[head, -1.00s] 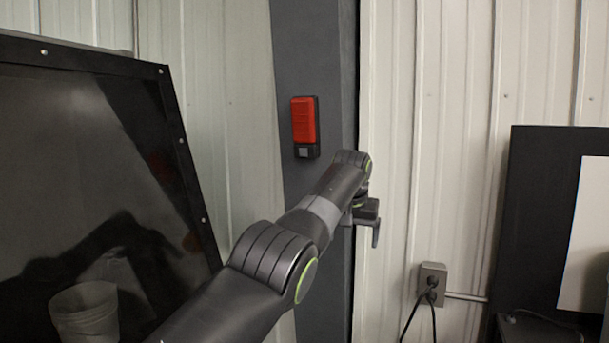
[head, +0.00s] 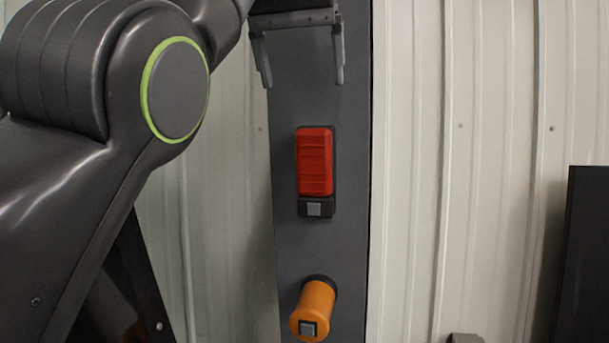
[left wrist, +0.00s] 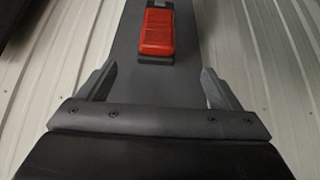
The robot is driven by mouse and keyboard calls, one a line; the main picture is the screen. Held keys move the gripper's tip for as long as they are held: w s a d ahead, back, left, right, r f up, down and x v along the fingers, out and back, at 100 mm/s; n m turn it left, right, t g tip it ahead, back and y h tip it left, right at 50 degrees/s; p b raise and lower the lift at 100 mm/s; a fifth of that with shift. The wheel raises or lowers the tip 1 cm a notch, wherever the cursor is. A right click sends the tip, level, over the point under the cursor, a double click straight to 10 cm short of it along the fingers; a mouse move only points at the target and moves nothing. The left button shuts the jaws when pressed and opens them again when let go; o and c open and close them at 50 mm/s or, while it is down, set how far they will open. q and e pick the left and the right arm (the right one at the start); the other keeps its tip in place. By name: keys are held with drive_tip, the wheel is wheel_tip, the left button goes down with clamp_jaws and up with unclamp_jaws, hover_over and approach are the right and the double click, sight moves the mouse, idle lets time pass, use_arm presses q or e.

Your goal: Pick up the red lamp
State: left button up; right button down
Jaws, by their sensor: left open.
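The red lamp (head: 315,162) is a ribbed red block in a dark holder with a small grey square at its lower end. It is mounted upright on a dark grey post (head: 315,250). In the left wrist view the lamp (left wrist: 157,32) shows ahead, beyond the fingers and about midway between them. My left gripper (head: 304,82) is above the lamp in the head view, fingers spread and pointing down, empty and apart from it. Its two fingers also show in the left wrist view (left wrist: 157,82). My right gripper is not in view.
An orange cylinder (head: 314,308) with a grey square on its end sticks out from the post below the lamp. Pale corrugated wall (head: 470,200) lies on both sides of the post. A dark panel (head: 585,255) stands at the right edge.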

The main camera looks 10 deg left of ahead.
sight(313, 134)
use_arm(q)
drive_tip(key=w+f, duration=0.1)
drive_tip(key=d+f+b, duration=0.1)
drive_tip(key=f, duration=0.1)
drive_tip(key=w+f+b, duration=0.1)
drive_tip(key=f, duration=0.1)
drive_tip(key=shift+w+d+f, duration=0.2)
drive_tip(key=shift+w, duration=0.15)
drive_tip(key=w+f, duration=0.1)
drive_tip(key=w+a+f+b, duration=0.1)
drive_tip(key=f, duration=0.1)
drive_tip(key=shift+w, duration=0.35)
drive_tip(key=shift+w+f, duration=0.1)
drive_tip(key=shift+d+f+b, duration=0.15)
drive_tip(key=shift+f+b, duration=0.15)
drive_tip(key=shift+f, duration=0.1)
drive_tip(key=b+x, duration=0.1)
drive_tip(key=x, duration=0.3)
drive_tip(key=shift+w, duration=0.25)
drive_tip(key=shift+w+a+f, duration=0.1)
drive_tip(key=shift+a, duration=0.1)
drive_tip(key=shift+s+d, duration=0.15)
drive_tip(key=shift+s, duration=0.2)
drive_tip(key=c, duration=1.2)
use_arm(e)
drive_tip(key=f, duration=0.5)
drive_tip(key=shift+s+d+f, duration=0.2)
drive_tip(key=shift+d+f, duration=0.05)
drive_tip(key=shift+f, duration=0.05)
